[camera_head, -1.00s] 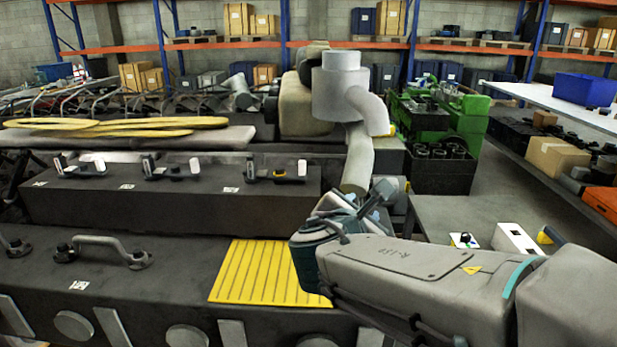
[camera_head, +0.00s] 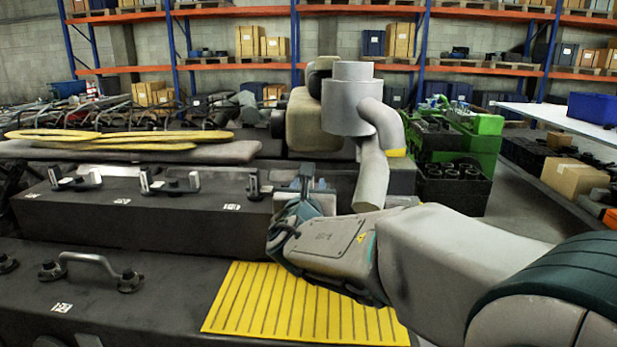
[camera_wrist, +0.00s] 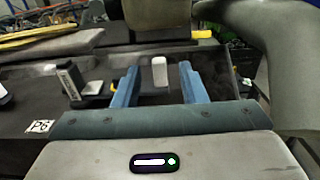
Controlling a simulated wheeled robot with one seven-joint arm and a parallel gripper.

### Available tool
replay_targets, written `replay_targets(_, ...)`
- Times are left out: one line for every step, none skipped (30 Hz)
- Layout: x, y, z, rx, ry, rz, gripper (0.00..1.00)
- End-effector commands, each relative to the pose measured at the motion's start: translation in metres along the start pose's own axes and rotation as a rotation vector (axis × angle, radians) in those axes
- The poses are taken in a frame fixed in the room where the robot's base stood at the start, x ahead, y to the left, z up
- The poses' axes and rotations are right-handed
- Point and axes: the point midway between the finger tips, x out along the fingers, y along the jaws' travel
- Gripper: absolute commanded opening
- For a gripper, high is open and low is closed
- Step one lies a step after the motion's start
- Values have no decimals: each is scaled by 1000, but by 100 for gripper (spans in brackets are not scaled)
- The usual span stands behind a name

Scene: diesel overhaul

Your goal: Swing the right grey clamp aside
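The right clamp sits on top of the dark box-shaped housing (camera_head: 150,210). In the wrist view its pale grey upright block (camera_wrist: 159,72) stands between my two blue fingers, with clear gaps on both sides. Its other end, a dark upright piece with a pale face (camera_wrist: 70,80), stands left of the fingers; a small yellow part shows beside the left finger. In the head view the dark end (camera_head: 253,186) shows, and my gripper (camera_head: 307,184) covers the rest. My gripper is open; I cannot tell how deep the block sits between the fingers.
Two similar clamps stand farther left on the housing, a middle one (camera_head: 170,183) and a left one (camera_head: 76,180). A yellow ribbed mat (camera_head: 290,305) lies in front, below my arm. A grey bent pipe (camera_head: 372,150) rises close behind and right of my gripper.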

Motion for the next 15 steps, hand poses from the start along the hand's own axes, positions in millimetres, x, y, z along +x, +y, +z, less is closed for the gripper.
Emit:
replay_targets(10, 0, 0, -1, 0, -2, 38)
replay_targets(16, 0, 0, 0, 1, -2, 38)
replay_targets(22, 1, 0, 0, 1, -1, 38)
replay_targets(26, 1, 0, -1, 1, 0, 38)
replay_targets(30, 1, 0, -1, 0, 0, 38)
replay_targets(35, 1, 0, 0, 0, 0, 38)
replay_targets(38, 1, 0, 1, 0, 1, 38)
replay_targets(41, 2, 0, 1, 0, 1, 38)
replay_targets(44, 2, 0, 1, 1, 2, 38)
replay_targets(46, 2, 0, 1, 1, 2, 38)
replay_targets(48, 2, 0, 0, 0, 3, 38)
replay_targets(49, 2, 0, 0, 0, 3, 38)
replay_targets(50, 2, 0, 0, 0, 3, 38)
replay_targets(50, 2, 0, 0, 0, 3, 38)
replay_targets(51, 2, 0, 1, -1, 4, 38)
